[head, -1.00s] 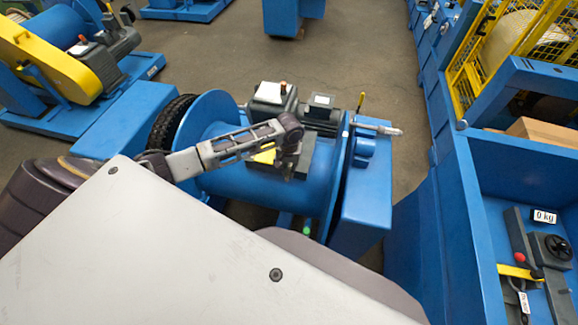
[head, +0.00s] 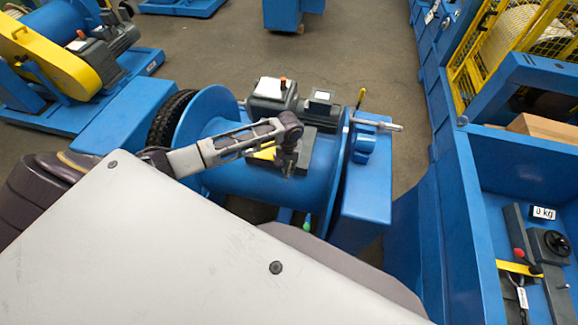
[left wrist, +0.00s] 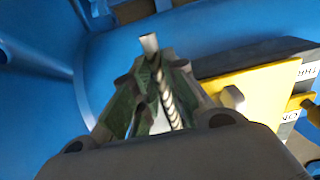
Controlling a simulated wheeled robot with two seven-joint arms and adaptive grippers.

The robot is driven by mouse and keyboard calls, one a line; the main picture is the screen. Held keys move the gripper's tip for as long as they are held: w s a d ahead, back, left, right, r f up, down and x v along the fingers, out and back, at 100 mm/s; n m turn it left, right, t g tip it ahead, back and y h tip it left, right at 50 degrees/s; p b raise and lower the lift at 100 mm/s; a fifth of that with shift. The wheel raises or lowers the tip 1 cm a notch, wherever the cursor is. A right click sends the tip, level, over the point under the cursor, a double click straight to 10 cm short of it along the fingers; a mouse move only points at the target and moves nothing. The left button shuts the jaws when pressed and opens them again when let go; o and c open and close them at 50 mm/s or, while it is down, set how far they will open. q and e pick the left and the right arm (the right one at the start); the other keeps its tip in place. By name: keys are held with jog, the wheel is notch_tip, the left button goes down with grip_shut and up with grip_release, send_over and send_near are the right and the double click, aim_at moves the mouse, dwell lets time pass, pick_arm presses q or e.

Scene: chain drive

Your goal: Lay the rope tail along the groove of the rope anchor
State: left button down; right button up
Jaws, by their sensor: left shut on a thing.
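My left gripper (head: 287,166) is over the blue winch drum (head: 222,181) in the head view. In the left wrist view its fingers (left wrist: 154,75) are shut on the rope tail (left wrist: 168,98), a thin twisted strand with a bright metal end (left wrist: 149,43) pointing away past the fingertips. A yellow plate (left wrist: 248,95) with white labels and a dark block lie just right of the fingers; the yellow plate also shows in the head view (head: 263,153). I cannot tell which part is the rope anchor, and its groove is not clear. The tail looks apart from the plate. My right gripper is not in view.
A grey motor unit (head: 271,95) stands behind the drum, and a blue flange (head: 205,115) rises at its left. A blue stand (head: 367,190) with a metal pin is on the right. A blue bench (head: 480,200) with a tool panel lies further right.

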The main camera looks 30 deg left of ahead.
pick_arm(q)
jog(key=shift+s+d+f, duration=0.2)
jog(key=shift+s+f, duration=0.45)
jog(key=shift+f, duration=0.3)
dwell(0.8)
jog(key=c, duration=1.4)
grip_release()
jog(key=shift+w, duration=0.1)
jog(key=shift+o, duration=0.2)
jog(key=shift+w+a+f, duration=0.1)
jog(key=shift+w+f, duration=0.2)
jog(key=shift+w, duration=0.15)
jog(key=shift+r, duration=0.15)
jog(key=shift+a+r, duration=0.1)
jog(key=shift+r, duration=0.15)
jog(key=shift+r, duration=3.9)
